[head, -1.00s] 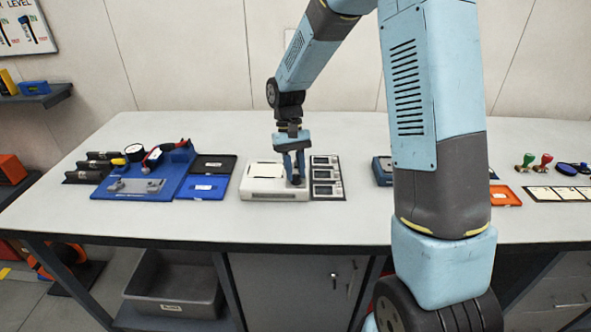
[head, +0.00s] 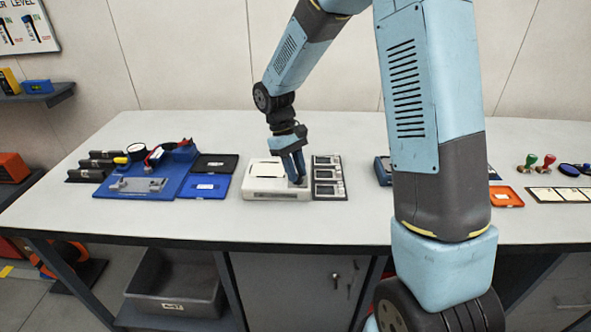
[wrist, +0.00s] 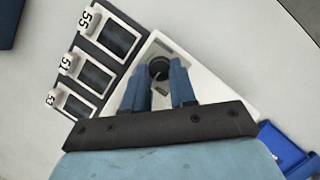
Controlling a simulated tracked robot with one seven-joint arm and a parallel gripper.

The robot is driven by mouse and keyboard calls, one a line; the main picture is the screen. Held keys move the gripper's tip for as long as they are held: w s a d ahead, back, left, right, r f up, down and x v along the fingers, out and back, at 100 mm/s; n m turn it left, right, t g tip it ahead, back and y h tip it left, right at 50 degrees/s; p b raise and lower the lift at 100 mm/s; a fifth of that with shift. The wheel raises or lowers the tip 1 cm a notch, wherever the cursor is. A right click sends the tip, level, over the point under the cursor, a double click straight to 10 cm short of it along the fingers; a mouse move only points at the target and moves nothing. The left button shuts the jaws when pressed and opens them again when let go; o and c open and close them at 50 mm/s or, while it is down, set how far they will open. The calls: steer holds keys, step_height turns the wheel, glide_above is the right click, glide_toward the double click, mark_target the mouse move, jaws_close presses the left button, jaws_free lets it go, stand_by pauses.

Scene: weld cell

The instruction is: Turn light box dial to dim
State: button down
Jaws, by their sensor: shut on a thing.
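The light box (head: 265,188) is a low white unit with a pale top panel, standing on the bench left of centre. Its dial (wrist: 158,68) is a small dark round knob with a light pointer line, on a grey patch in the wrist view. My gripper (head: 298,179) reaches down to the box's right end, its blue fingers one on each side of the dial and shut on it. The fingers hide the dial in the head view. The wrist view also shows the white box body (wrist: 217,88). I cannot read any dial markings.
A dark rack of framed plates (head: 329,178), tagged 55, 51 and 53 in the wrist view, stands close on the right. A blue tray (head: 205,187) and a blue fixture board (head: 140,188) lie to the left. Bench front is clear.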

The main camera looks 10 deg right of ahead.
steer(key=shift+w, duration=0.1)
steer(key=c, duration=0.9)
jaws_free()
steer(key=shift+r, duration=0.1)
steer(key=v, duration=1.3)
steer(key=shift+w+r, duration=0.15)
steer(key=shift+r, duration=0.1)
steer(key=s+d+r+m+t+y, duration=0.2)
steer(key=s+d+r+m+t, duration=0.15)
steer(key=s+d+r, duration=0.75)
steer(key=s+d+m+t, duration=0.1)
steer(key=s+t, duration=0.1)
steer(key=s, duration=0.3)
steer(key=s+d+m+t, duration=0.1)
steer(key=s+d, duration=0.1)
steer(key=s, duration=0.3)
steer(key=s+d+m+t, duration=0.1)
steer(key=s+t, duration=0.1)
steer(key=s, duration=0.3)
steer(key=shift+s+d+f+m+t+y, duration=0.15)
steer(key=shift+d+f+m+t+y, duration=0.1)
steer(key=shift+d+f+t+y, duration=0.1)
